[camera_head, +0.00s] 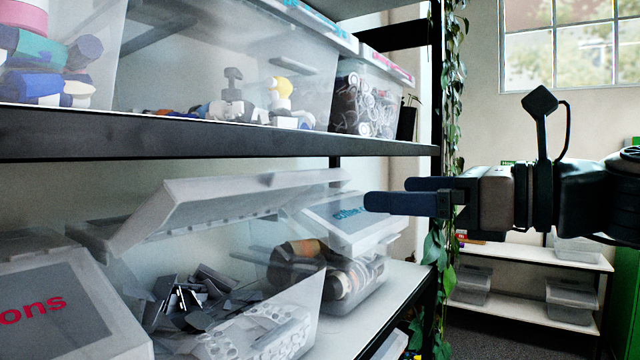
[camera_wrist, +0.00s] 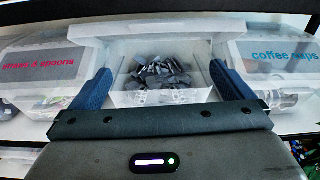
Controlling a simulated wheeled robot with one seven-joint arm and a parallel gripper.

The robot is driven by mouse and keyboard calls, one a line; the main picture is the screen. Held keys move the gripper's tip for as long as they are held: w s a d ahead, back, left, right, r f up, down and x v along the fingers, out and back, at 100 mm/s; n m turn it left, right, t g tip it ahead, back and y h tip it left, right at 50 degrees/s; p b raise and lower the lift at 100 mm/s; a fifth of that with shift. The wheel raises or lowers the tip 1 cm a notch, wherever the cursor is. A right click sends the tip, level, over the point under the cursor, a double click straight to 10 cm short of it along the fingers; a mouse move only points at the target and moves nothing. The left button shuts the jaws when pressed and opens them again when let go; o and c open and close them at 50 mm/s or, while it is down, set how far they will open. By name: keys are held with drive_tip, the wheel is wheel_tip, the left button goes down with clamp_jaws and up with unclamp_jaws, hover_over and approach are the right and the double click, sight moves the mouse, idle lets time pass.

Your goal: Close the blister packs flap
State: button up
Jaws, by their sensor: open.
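The blister packs bin (camera_head: 240,318) is a clear box on the lower shelf, holding dark and silvery blister packs (camera_head: 190,299). Its pale flap (camera_head: 225,205) is raised and tilted above the bin. In the wrist view the bin's contents (camera_wrist: 160,72) show in the middle, with the raised flap (camera_wrist: 150,27) behind and above them. My gripper (camera_head: 388,199) is to the right of the flap's right end, apart from it, pointing left. In the wrist view my gripper (camera_wrist: 162,88) has its two blue fingers wide apart and nothing between them.
A coffee cups bin (camera_head: 362,225) stands to the right with its lid down. Another lidded bin (camera_head: 75,300) stands to the left; it also shows in the wrist view (camera_wrist: 45,70). The upper shelf (camera_head: 210,137) is close above. Plants (camera_head: 447,190) hang by the rack post.

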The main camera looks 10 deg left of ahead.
sight(300, 174)
drive_tip(key=shift+y, duration=0.3)
drive_tip(key=p+x, duration=0.1)
drive_tip(key=x, duration=0.3)
drive_tip(key=r+p+x, duration=0.1)
drive_tip(key=x, duration=0.8)
drive_tip(key=shift+a+r+p, duration=0.3)
drive_tip(key=shift+a+p, duration=0.1)
